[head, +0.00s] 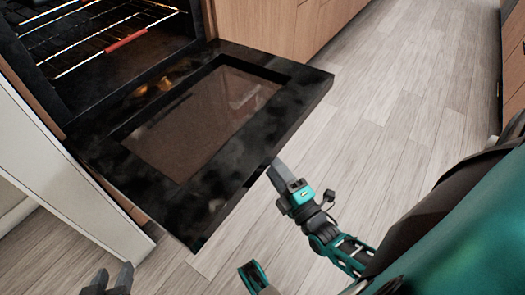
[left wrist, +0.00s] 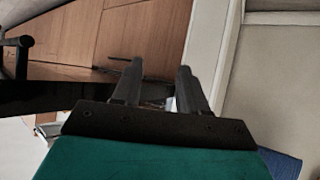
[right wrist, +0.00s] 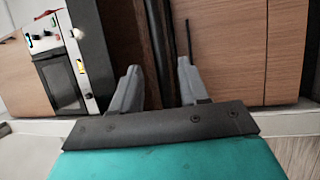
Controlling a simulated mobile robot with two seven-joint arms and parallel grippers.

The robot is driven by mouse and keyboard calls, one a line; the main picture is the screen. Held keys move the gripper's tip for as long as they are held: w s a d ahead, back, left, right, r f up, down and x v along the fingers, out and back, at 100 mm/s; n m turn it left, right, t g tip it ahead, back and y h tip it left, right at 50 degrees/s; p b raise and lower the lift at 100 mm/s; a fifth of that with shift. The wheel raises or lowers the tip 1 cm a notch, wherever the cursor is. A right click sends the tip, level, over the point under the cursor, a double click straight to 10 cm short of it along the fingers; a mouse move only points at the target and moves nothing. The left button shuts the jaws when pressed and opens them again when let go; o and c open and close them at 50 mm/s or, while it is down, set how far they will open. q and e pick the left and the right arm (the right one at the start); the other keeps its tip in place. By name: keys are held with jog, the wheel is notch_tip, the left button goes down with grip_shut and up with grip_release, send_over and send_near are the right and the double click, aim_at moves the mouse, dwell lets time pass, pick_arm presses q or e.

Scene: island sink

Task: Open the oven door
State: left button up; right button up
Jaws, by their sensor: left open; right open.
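The black oven door (head: 285,115) with its brown glass window (head: 200,118) is swung down, roughly level, and the oven cavity (head: 95,60) with wire racks shows behind it. My right gripper (head: 275,172) is at the door's outer edge, its fingertips close to or under it; I cannot tell if they touch. Its open fingers also show in the right wrist view (right wrist: 158,85). My left gripper (head: 110,276) is low at the left, apart from the door. Its fingers are open and empty in the left wrist view (left wrist: 160,85). The door handle is hidden.
A white panel (head: 70,170) stands left of the oven. Wooden cabinets (head: 265,25) run to its right, and another cabinet stands at the far right. The grey plank floor (head: 400,100) is clear right of the door.

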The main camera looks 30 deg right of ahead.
jog(key=w+r+b, duration=0.1)
jog(key=w, duration=0.6)
jog(key=shift+d, duration=0.1)
grip_shut()
dwell(0.4)
